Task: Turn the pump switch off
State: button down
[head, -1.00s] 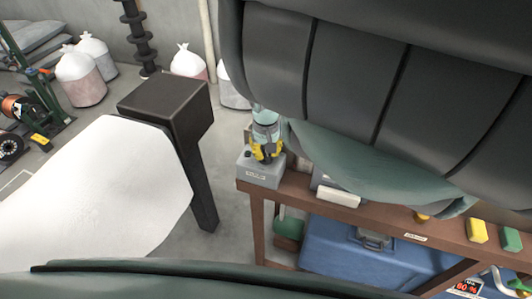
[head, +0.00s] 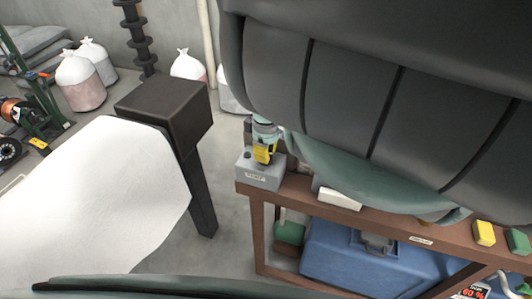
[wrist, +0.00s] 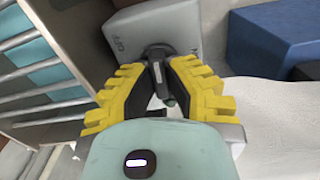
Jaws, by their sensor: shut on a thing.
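The pump switch box (head: 262,176) is a grey box with a label on its front, on the left end of a brown bench. My gripper (head: 264,152), with yellow fingers, is at the top of the box. In the wrist view the box (wrist: 150,28) shows lettering, part of it reading OFF. A dark switch lever (wrist: 158,72) sticks out from a round base on it. My gripper (wrist: 161,78) is shut on this lever, one yellow finger on each side. The lever's tip shows between the fingers. In the head view the lever is hidden behind the gripper.
The brown bench (head: 390,225) runs to the right, with a white block (head: 339,199), a yellow block (head: 484,233) and a green block (head: 518,242). A blue case (head: 335,257) stands beneath it. A dark post (head: 195,185) stands to the left.

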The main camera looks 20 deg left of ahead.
jog(key=shift+n, duration=0.6)
jog(key=c, duration=1)
grip_release()
notch_tip(320, 180, up, 5)
jog(key=shift+r, duration=0.15)
jog(key=shift+s+d+r, duration=0.1)
jog(key=shift+s+r, duration=0.05)
jog(key=shift+r, duration=0.9)
